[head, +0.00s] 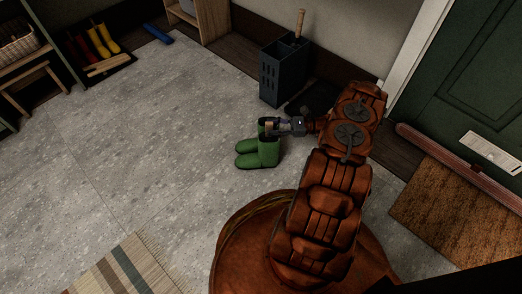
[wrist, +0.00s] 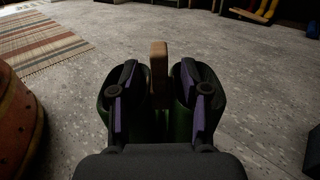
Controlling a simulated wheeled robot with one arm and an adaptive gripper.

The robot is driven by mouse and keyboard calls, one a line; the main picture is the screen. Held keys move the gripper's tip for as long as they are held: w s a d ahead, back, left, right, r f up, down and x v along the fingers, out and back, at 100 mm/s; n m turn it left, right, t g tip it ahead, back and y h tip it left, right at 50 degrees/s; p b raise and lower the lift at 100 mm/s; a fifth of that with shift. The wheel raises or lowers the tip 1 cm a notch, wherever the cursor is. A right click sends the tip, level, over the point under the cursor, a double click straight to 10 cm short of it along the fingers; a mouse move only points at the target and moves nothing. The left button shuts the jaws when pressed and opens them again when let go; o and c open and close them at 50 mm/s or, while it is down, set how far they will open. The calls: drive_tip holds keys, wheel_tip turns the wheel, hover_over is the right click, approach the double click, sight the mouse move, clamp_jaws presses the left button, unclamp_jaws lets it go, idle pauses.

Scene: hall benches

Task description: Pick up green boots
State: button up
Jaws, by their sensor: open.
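The green boots (head: 254,153) stand upright side by side on the grey stone floor, toes to the left in the head view. In the wrist view their dark openings show left and right, the right boot (wrist: 215,98) beside one finger. A tan wooden piece (wrist: 158,72) stands up between the boot tops. My gripper (head: 272,127) is at the boot tops, reaching in from the right. It also shows in the wrist view (wrist: 158,92), open, one finger on each side of the tan piece and over or in each boot opening. Exact contact is hard to tell.
A dark umbrella stand (head: 284,72) stands against the wall behind the boots, with a dark tray or mat (head: 312,99) beside it. A striped rug (head: 130,268) lies at front left. Red and yellow boots (head: 95,42) stand far left. The floor left of the green boots is clear.

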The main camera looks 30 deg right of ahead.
drive_tip(key=shift+b+x, duration=0.4)
drive_tip(key=shift+x, duration=1)
drive_tip(key=shift+c, duration=0.2)
clamp_jaws()
